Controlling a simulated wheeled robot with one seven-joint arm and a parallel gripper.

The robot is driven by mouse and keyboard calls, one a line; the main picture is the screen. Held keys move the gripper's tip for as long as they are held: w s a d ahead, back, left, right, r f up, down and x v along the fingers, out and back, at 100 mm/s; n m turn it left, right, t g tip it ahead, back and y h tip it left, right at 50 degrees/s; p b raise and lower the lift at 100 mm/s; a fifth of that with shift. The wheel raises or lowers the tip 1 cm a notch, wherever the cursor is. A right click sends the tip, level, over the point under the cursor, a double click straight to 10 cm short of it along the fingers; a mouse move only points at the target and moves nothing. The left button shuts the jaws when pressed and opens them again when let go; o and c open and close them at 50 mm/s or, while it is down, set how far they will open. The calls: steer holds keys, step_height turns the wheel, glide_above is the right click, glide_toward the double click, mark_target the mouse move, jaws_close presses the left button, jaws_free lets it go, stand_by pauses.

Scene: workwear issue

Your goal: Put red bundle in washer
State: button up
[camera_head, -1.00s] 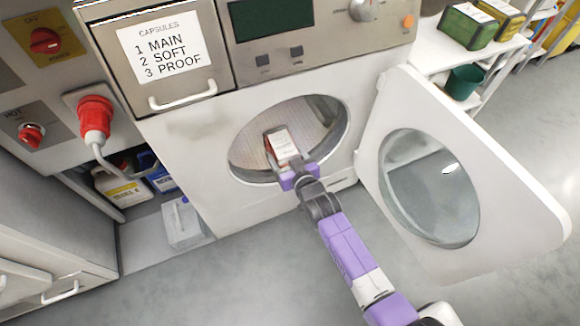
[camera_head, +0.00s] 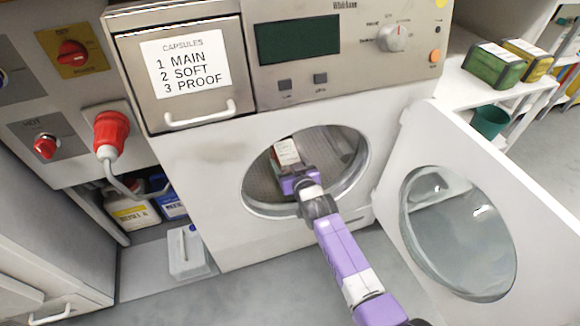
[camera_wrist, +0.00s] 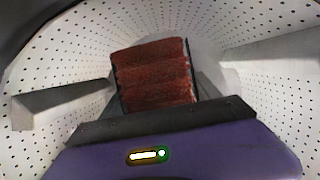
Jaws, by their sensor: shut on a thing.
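The washer (camera_head: 205,165) stands in front of me with its round opening uncovered and its door (camera_head: 455,150) swung out to the right. My gripper (camera_head: 290,172) is at the opening, shut on the red bundle (camera_head: 277,160). In the head view a white label covers most of the bundle's near face. In the wrist view the red bundle (camera_wrist: 155,74) shows folded red layers with dark edges, inside the perforated drum (camera_wrist: 262,75).
A capsule drawer (camera_head: 180,75) and control panel (camera_head: 340,45) are above the opening. A red plug (camera_head: 110,130) with a cable is at left, with bottles (camera_head: 135,212) below.

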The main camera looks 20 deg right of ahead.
steer(key=shift+r, duration=0.1)
steer(key=o, duration=1.8)
steer(key=shift+c, duration=0.2)
steer(key=shift+s, duration=0.1)
steer(key=p+v, duration=0.4)
steer(key=v, duration=0.3)
steer(key=shift+s+p, duration=0.3)
steer(key=shift+p, duration=0.05)
steer(key=shift+r, duration=0.1)
